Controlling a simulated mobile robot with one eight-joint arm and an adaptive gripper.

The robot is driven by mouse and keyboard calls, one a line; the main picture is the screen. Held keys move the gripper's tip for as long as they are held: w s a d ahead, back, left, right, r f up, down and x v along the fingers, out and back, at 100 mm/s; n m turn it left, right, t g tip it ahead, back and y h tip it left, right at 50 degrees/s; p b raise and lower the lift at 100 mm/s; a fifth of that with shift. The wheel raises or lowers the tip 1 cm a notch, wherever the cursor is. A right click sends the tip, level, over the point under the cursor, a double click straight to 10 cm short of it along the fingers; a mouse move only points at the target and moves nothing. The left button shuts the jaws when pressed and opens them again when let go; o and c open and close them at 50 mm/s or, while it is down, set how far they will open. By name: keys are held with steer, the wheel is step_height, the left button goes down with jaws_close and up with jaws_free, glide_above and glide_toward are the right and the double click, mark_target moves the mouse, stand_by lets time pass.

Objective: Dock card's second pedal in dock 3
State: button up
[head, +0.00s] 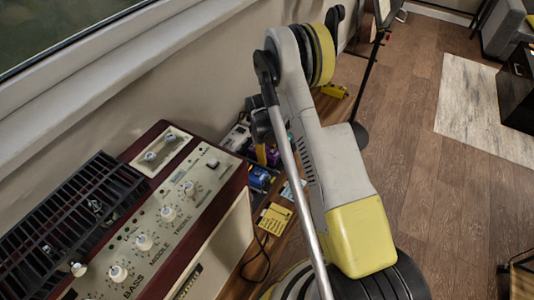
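Several small pedal-like boxes crowd a bench beside the wall, partly hidden behind my arm. A blue one (260,178) and a purple one (274,157) sit close together. No dock number is readable, so I cannot identify dock 3. I cannot make out my gripper's fingers.
A dark red amplifier (155,215) with knobs stands at left, with a black grille (70,215) on top. A dark cable (262,262) hangs near the bench. Wooden floor (435,200) is open at right, with a pale rug (480,105) and a black box-like piece (518,90).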

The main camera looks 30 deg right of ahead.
steer(key=shift+f, duration=0.6)
stand_by(0.3)
steer(key=o, duration=1.9)
steer(key=shift+r, duration=0.1)
steer(key=shift+r+p, duration=1.95)
steer(key=shift+r, duration=1.95)
